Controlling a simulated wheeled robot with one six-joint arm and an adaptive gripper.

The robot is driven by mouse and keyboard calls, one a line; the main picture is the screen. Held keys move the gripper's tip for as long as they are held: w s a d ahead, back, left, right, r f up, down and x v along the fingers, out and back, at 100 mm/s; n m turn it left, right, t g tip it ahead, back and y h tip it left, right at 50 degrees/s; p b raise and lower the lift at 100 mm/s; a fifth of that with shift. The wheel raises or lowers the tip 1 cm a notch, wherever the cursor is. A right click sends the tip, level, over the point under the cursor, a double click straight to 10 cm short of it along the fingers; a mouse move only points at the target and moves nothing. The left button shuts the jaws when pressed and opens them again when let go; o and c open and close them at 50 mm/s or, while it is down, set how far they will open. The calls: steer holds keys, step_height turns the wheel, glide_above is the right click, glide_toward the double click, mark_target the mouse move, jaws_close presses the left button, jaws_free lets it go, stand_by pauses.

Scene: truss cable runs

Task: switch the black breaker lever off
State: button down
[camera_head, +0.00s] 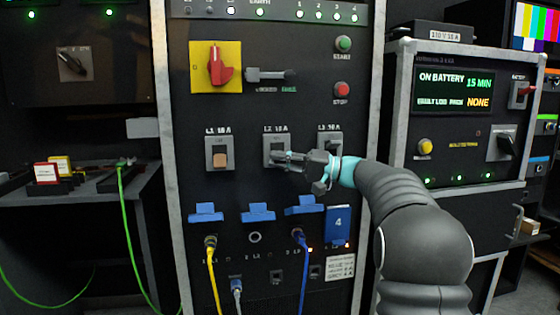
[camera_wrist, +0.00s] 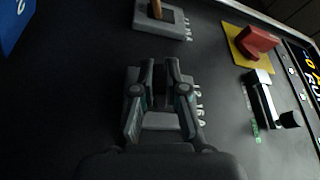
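The breaker panel carries three breakers in a row in the head view. The middle one, the L2 breaker (camera_head: 277,151), has a grey plate, and my gripper (camera_head: 280,157) is right in front of it. In the wrist view my gripper (camera_wrist: 160,66) has its two fingers close together over the L2 plate (camera_wrist: 162,121). A narrow dark gap lies between the fingertips. The black lever does not stand out there, so I cannot tell whether the fingers touch or clasp it.
The L1 breaker (camera_head: 219,152) with an orange-brown lever is to the left; the L3 breaker (camera_head: 330,139) is partly hidden by my gripper. A red rotary switch (camera_head: 219,65) and a grey handle (camera_head: 268,75) are above. Blue tags (camera_head: 258,211) and plugged cables (camera_head: 213,270) are below.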

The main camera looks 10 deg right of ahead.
steer(key=shift+w+f+n+b, duration=0.1)
steer(key=shift+f+n+b, duration=0.4)
steer(key=shift+b, duration=0.85)
steer(key=shift+w+n+y+b, duration=0.1)
steer(key=shift+n+y+b, duration=0.3)
steer(key=shift+n+b, duration=0.3)
steer(key=shift+r, duration=0.15)
steer(key=c, duration=1.2)
jaws_free()
steer(key=shift+v, duration=4)
steer(key=shift+a, duration=0.1)
